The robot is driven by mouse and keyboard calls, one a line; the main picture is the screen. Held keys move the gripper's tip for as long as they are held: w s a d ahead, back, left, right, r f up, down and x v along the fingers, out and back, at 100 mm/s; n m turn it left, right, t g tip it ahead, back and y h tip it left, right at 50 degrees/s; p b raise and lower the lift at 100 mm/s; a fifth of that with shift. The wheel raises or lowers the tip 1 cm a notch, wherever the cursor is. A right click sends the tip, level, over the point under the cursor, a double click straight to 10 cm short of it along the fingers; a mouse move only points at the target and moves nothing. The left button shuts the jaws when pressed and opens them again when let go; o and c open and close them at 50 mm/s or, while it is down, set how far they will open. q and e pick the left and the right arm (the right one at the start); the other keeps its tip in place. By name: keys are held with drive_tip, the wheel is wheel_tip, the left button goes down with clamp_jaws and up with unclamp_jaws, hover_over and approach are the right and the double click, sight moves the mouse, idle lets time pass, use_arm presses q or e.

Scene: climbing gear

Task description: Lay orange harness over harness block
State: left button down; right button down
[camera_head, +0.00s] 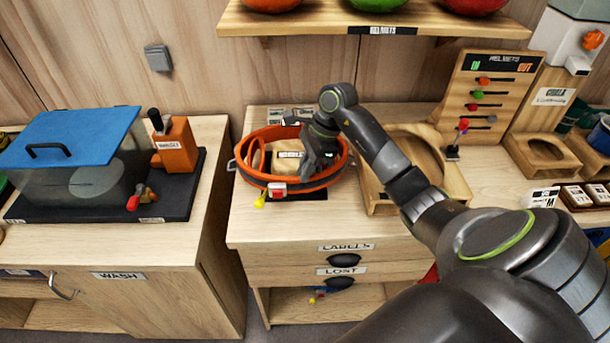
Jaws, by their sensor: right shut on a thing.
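The orange harness (254,182), a ring with a dark band and a grey-and-red buckle at its front, is at the back left of the middle counter. It appears around the harness block (284,166), a pale wooden block with a dark label strip that shows inside the ring. Whether the ring rests on the block or hangs just above it, I cannot tell. My right gripper (311,163) reaches in from the right and is shut on the harness, inside the ring on its right side. The gripper's own body hides its fingertips and part of the block. My left gripper is out of view.
A wooden frame (461,184) stands right of the harness, under my right arm. A helmets board (494,80) with coloured pegs is at the back right. A shelf (335,21) with helmets overhangs the counter. The wash station (92,238) is left across a gap.

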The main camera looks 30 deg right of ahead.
wheel_tip(320, 180, down, 4)
drive_tip(key=shift+r+p, duration=0.25)
drive_tip(key=shift+p, duration=0.3)
drive_tip(key=shift+f, duration=0.1)
drive_tip(key=c, duration=1.9)
unclamp_jaws()
drive_tip(key=shift+b, duration=0.3)
drive_tip(key=o, duration=0.5)
drive_tip(key=shift+c, duration=0.2)
